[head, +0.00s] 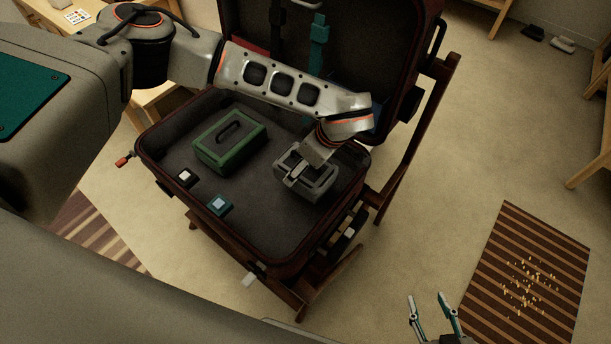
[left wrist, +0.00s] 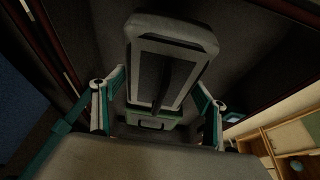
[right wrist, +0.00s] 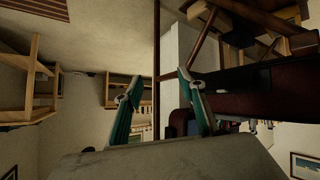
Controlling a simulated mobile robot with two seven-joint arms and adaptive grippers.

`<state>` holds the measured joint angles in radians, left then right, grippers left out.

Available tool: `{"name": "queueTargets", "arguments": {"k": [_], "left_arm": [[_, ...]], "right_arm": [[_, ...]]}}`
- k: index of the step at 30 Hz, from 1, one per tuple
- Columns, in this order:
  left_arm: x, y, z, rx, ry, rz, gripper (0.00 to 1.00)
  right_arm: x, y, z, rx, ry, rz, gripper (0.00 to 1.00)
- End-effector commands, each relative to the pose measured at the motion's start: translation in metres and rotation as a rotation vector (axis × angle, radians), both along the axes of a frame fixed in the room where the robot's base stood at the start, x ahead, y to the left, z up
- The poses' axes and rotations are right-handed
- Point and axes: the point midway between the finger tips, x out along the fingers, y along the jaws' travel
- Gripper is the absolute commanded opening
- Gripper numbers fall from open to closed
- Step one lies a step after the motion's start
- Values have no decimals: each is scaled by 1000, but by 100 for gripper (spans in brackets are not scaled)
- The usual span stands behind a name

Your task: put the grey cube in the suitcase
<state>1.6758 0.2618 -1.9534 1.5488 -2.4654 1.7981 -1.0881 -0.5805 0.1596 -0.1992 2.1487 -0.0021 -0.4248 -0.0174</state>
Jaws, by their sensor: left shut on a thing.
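The open suitcase (head: 262,245) stands on a wooden stand, lid raised at the back. A grey boxy thing, which I take as the grey cube (head: 322,186), is within the base at its right. My left gripper (head: 299,172) is over it from above, its fingers largely hidden in the head view. In the left wrist view the grey cube (left wrist: 172,28) lies between the two fingers of the left gripper (left wrist: 158,86), shut on it. Whether it touches the suitcase floor I cannot tell. My right gripper (head: 427,300) is open and empty, away from the suitcase; it also shows in the right wrist view (right wrist: 161,84).
A green box with a handle (head: 230,142) sits in the suitcase, left of the grey cube. A small white cube (head: 184,176) and a teal cube (head: 219,204) lie near its front left. A striped mat with yellow bits (head: 525,270) lies on the floor at right.

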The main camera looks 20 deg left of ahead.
Motion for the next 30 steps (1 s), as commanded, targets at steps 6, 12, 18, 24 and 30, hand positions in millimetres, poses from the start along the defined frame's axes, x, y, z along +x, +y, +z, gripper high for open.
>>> {"name": "queueTargets", "arguments": {"k": [6,12,18,24,30], "left_arm": [[1,-1,-11,-1,-2,-1,41],[-2,0,-47,-1,6,-1,41],[0,-1,-62,0,-1,-2,41],[1,0,-60,-1,-5,-2,41],[0,0,-63,0,-3,-2,89]], "right_arm": [[0,3,2,5,-3,3,40],[-8,5,-12,9,21,4,40],[-4,8,-3,15,7,6,40],[4,8,2,16,-9,7,40],[5,7,1,15,-11,5,40]]}}
